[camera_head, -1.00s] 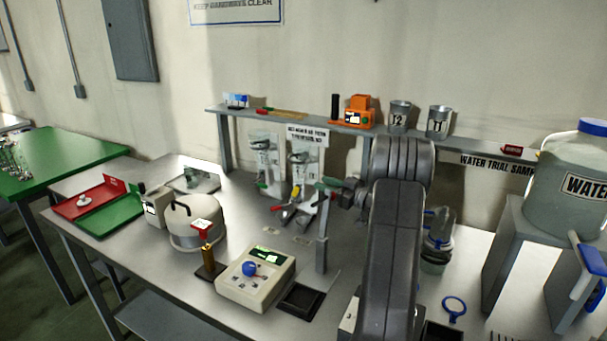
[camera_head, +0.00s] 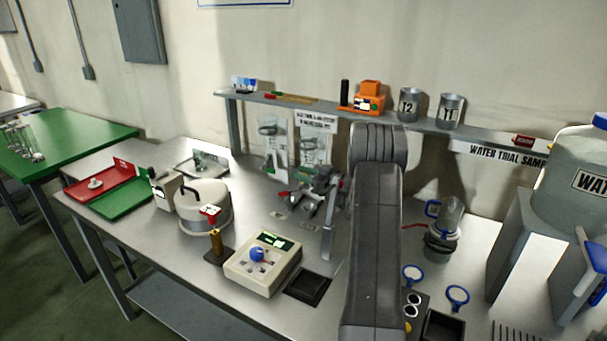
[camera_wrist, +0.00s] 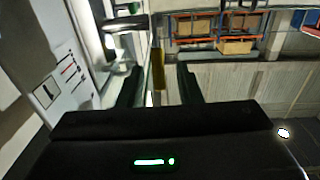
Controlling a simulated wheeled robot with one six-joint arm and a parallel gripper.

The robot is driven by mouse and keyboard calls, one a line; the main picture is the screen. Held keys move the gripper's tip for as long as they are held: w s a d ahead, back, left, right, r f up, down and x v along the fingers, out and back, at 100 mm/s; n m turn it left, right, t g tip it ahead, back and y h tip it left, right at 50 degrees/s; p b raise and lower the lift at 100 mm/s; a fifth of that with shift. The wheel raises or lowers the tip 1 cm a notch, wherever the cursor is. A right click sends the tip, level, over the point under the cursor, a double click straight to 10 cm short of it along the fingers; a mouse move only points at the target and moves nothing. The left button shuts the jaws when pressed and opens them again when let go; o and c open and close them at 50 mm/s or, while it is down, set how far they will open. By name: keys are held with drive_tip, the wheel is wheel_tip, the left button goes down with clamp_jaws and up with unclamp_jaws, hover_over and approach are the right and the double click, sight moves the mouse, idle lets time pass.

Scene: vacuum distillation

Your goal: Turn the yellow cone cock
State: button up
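In the wrist view, a narrow upright yellow piece, which looks like the yellow cone cock (camera_wrist: 158,70), stands between the two fingers of my gripper (camera_wrist: 160,84). The fingers are apart, with a visible gap on each side of it. In the head view my gripper (camera_head: 308,197) is low in front of the two glassware stands (camera_head: 270,138) at the back of the table. It covers the yellow cock there. A red handle (camera_head: 284,195) shows just left of my gripper. I cannot tell whether a finger touches the yellow piece.
A shelf (camera_head: 300,101) runs above the stands, with an orange device (camera_head: 369,98) and metal cups (camera_head: 409,104). A beige box with a blue knob (camera_head: 262,265), a brass post (camera_head: 216,243) and a round white vessel (camera_head: 204,207) stand in front. A glass jar (camera_head: 445,225) stands right of my arm.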

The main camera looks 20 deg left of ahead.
drive_tip(key=shift+c, duration=0.4)
clamp_jaws()
drive_tip(key=y+b, duration=0.1)
drive_tip(key=b, duration=0.2)
drive_tip(key=shift+d+f, duration=0.25)
drive_tip(key=shift+f, duration=0.15)
drive_tip(key=y+b, duration=0.1)
drive_tip(key=b, duration=0.1)
drive_tip(key=d+y+b, duration=0.1)
drive_tip(key=b, duration=0.2)
drive_tip(key=y+b, duration=0.1)
drive_tip(key=b, duration=0.1)
drive_tip(key=shift+s+d+f+t, duration=0.15)
drive_tip(key=shift+d+f+t, duration=0.05)
drive_tip(key=shift+d+t, duration=0.1)
drive_tip(key=shift+r+y, duration=0.1)
drive_tip(key=shift+y, duration=0.2)
drive_tip(key=shift+o, duration=0.4)
unclamp_jaws()
drive_tip(key=shift+r, duration=0.15)
